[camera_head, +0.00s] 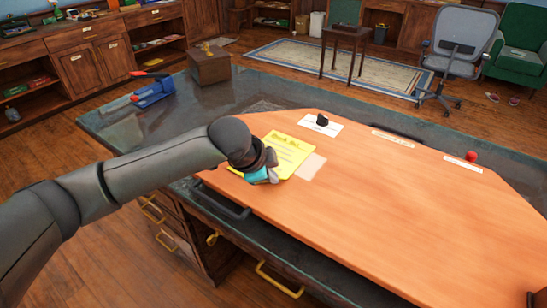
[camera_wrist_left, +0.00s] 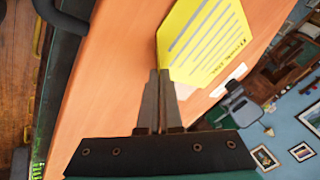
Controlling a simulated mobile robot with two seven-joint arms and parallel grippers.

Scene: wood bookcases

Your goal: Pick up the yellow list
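The yellow list (camera_head: 290,152) is a sheet with a dark heading and ruled lines, over the left part of the orange desk top (camera_head: 400,210). In the left wrist view the list (camera_wrist_left: 205,42) extends from the fingertips, lined face showing. My left gripper (camera_head: 268,172) is at the list's near edge, its fingers partly hidden by the wrist in the head view. In the left wrist view the fingers (camera_wrist_left: 158,74) are nearly together with the list's corner at their tips; they look shut on it. How far the list is off the desk is unclear. My right gripper is not in view.
A pale square (camera_head: 312,166) lies beside the list. White cards carry a black object (camera_head: 322,120) and a red object (camera_head: 471,156). A blue tool (camera_head: 154,93) and a wooden box (camera_head: 209,66) are on the dark desk's far left. The desk's right part is clear.

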